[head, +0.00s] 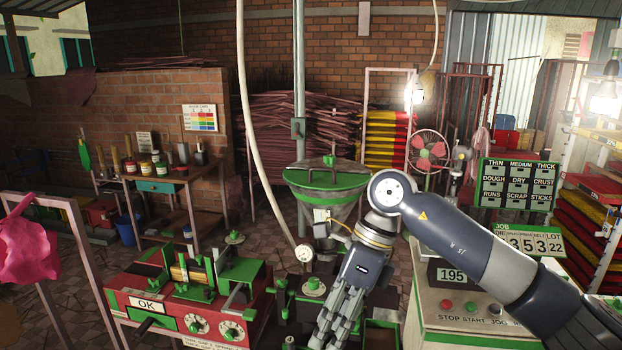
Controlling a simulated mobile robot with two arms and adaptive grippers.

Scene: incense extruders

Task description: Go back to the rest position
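My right arm comes in from the right of the head view and bends at an elbow near the middle. My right gripper (338,328) hangs down with its fingers pointing at the bottom edge, in front of the machine parts. Its fingers lie close together in the picture, and I cannot tell whether they are open or shut. No held object can be made out. My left arm and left gripper are not in view.
A red and green machine (190,300) stands left of my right gripper. A control box (465,310) with buttons is at the right, partly behind my arm. A green-rimmed hopper (327,180) stands behind the gripper. A pink cloth (27,245) hangs at far left.

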